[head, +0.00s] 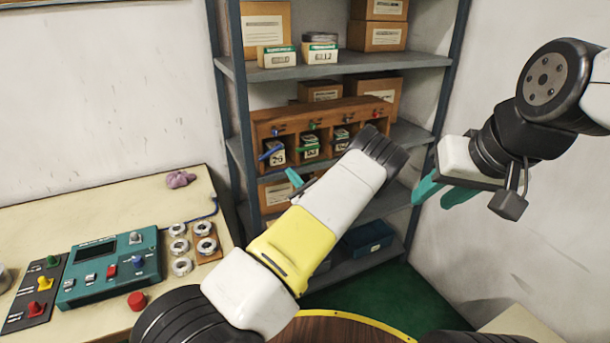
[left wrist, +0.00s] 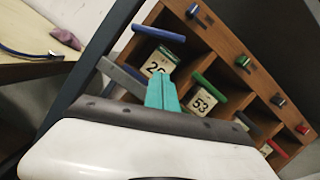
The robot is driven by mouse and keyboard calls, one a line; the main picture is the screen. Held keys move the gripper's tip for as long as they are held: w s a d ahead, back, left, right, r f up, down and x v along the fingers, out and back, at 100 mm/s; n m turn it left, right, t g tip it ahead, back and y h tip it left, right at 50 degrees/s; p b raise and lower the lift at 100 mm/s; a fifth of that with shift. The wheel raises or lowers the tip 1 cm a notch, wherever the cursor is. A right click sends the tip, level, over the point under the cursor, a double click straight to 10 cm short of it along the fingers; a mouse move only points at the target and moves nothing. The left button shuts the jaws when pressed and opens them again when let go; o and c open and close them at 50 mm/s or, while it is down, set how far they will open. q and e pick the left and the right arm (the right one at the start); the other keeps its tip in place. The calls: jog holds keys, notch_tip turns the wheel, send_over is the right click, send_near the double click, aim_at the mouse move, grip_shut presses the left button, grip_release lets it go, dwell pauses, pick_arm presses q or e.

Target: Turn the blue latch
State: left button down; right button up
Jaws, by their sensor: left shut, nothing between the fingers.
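A small blue latch (head: 275,131) sits on the top rail of the wooden pigeonhole unit (head: 350,107) on the shelf, at its left end. It also shows at the top of the left wrist view (left wrist: 192,10). A blue bar (left wrist: 158,33) slants over the box in the leftmost compartment below it. My left gripper (head: 294,178) is mostly behind my own arm in the head view. My right gripper (head: 440,190) is open and empty, right of the shelf.
Other latches, green (left wrist: 241,60) and red (left wrist: 303,128), line the same rail. A metal shelf post (left wrist: 90,55) stands close left of the unit. A bench (head: 110,200) with a control panel (head: 108,268) and metal rings is at left.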

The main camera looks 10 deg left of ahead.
aim_at(270, 152)
pick_arm(q)
jog(key=w+a+r, duration=0.1)
jog(key=a+r, duration=0.3)
jog(key=shift+w+r, duration=0.25)
jog(key=shift+w, duration=0.15)
